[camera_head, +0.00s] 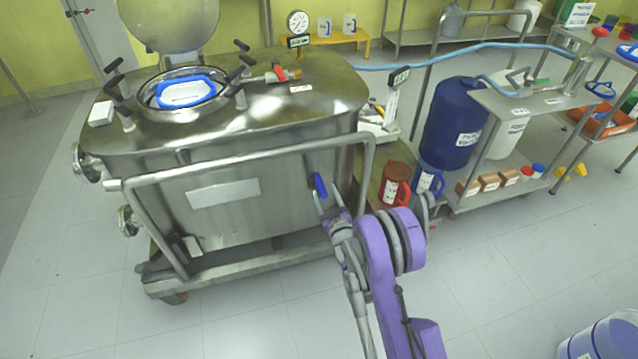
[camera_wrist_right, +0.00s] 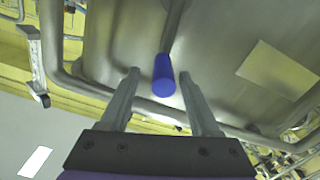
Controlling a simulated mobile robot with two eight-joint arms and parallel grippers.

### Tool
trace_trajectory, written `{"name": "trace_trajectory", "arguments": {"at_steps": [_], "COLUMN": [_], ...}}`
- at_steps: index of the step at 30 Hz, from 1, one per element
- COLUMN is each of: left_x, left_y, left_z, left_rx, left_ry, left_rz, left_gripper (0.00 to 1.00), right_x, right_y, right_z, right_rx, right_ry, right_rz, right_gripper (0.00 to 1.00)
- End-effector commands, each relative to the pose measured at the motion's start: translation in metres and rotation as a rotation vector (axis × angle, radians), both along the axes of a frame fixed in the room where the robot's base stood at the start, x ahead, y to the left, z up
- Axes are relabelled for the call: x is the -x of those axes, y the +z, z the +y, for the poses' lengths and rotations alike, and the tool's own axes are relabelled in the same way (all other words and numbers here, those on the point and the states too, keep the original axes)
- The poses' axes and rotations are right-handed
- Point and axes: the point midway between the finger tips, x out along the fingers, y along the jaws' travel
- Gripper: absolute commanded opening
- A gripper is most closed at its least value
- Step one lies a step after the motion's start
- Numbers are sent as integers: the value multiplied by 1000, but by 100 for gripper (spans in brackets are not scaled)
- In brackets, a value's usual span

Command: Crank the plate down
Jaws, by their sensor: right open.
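The blue crank handle (camera_head: 319,186) sticks out from the front wall of a steel tank (camera_head: 270,200), near its right end. In the right wrist view the blue handle (camera_wrist_right: 163,76) hangs from a grey metal arm, between the fingertips in the picture. My right gripper (camera_head: 328,198) is open with its fingers pointing at the handle. In the wrist view the two fingers (camera_wrist_right: 159,76) stand apart on either side of it; I cannot tell whether they touch it. I cannot tell which part is the plate that the crank moves. My left gripper is not in view.
A tubular rail (camera_head: 240,160) runs across the tank front, close to my right gripper. The tank's round lid (camera_head: 170,20) is open, with a blue-rimmed white tray (camera_head: 187,93) in the opening. Red (camera_head: 396,184) and blue jugs stand to the right. The front floor is clear.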

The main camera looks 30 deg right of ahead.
Motion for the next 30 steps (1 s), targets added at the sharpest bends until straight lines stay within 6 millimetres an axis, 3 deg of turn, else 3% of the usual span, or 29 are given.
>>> {"name": "trace_trajectory", "arguments": {"at_steps": [3,9,21,30], "left_x": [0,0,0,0], "left_y": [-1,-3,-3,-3], "left_z": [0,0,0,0], "left_rx": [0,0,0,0], "left_ry": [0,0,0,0], "left_rz": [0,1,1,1], "left_gripper": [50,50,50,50], "right_x": [-22,-46,-52,-52], "right_y": [-1,-1,0,0], "right_z": [-5,-11,-12,-13], "right_rx": [-2,-1,-1,-1], "right_ry": [0,0,0,-1], "right_rz": [0,1,1,0], "right_gripper": [63,63,61,7]}}
